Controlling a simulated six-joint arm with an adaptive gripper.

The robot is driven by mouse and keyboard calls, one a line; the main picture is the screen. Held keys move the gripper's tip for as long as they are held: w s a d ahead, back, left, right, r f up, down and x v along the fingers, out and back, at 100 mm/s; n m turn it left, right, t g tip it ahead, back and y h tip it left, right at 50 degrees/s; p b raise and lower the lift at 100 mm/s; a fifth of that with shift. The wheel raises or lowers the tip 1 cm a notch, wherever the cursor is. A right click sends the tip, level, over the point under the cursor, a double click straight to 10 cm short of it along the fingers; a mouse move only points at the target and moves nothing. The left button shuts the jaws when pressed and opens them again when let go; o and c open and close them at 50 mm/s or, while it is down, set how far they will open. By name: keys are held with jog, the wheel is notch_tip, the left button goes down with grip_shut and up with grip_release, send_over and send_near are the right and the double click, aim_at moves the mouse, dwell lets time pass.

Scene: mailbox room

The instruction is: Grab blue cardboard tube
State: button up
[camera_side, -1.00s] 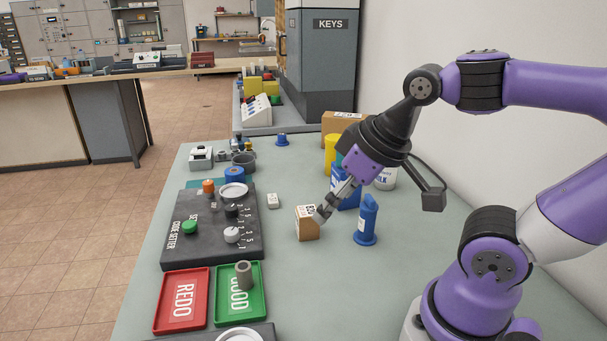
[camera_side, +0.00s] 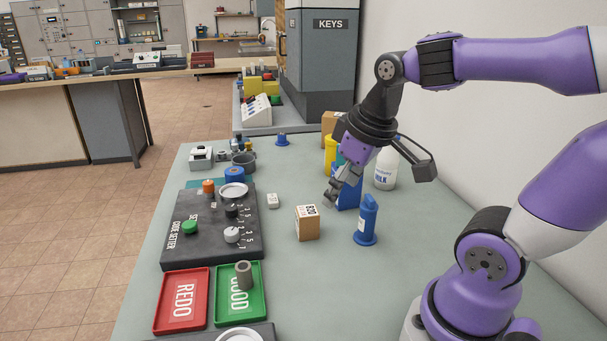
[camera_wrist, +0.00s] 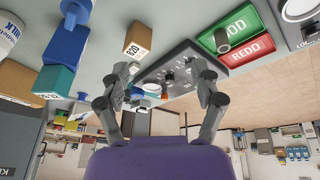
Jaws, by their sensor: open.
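No object is plainly a blue cardboard tube. A short blue cylinder (camera_side: 235,174) stands behind the code setter in the side view. A slim blue upright piece on a round base (camera_side: 367,222) stands near the right of the table; it also shows in the wrist view (camera_wrist: 76,12). My gripper (camera_side: 329,197) is open and empty above the table, in front of the blue box and behind the small cardboard box. Its spread fingers show in the wrist view (camera_wrist: 165,70).
The small cardboard box (camera_side: 307,223) stands in the middle. A milk bottle (camera_side: 386,170) and yellow object (camera_side: 330,150) stand behind my gripper. At left are the dark code setter (camera_side: 210,222), red tray (camera_side: 181,327) and green tray (camera_side: 257,311) holding a grey tube (camera_side: 244,275).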

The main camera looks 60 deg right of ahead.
aim_at(367, 218)
jog(key=d+f+g, duration=0.1)
jog(key=d, duration=0.2)
jog(key=d+f+g, duration=0.1)
jog(key=d, duration=0.3)
jog(key=d+f+m+g, duration=0.1)
jog(key=d, duration=0.3)
jog(key=shift+s+d+f+g+y, duration=0.2)
jog(key=shift+s+g+y, duration=0.1)
jog(key=shift+s, duration=0.1)
jog(key=f, duration=0.3)
jog(key=d+f, duration=0.1)
jog(key=f, duration=0.1)
jog(key=shift+s+f, duration=0.15)
jog(key=shift+f, duration=0.05)
jog(key=f, duration=0.5)
jog(key=shift+w+f, duration=0.2)
jog(key=shift+w, duration=0.2)
grip_shut()
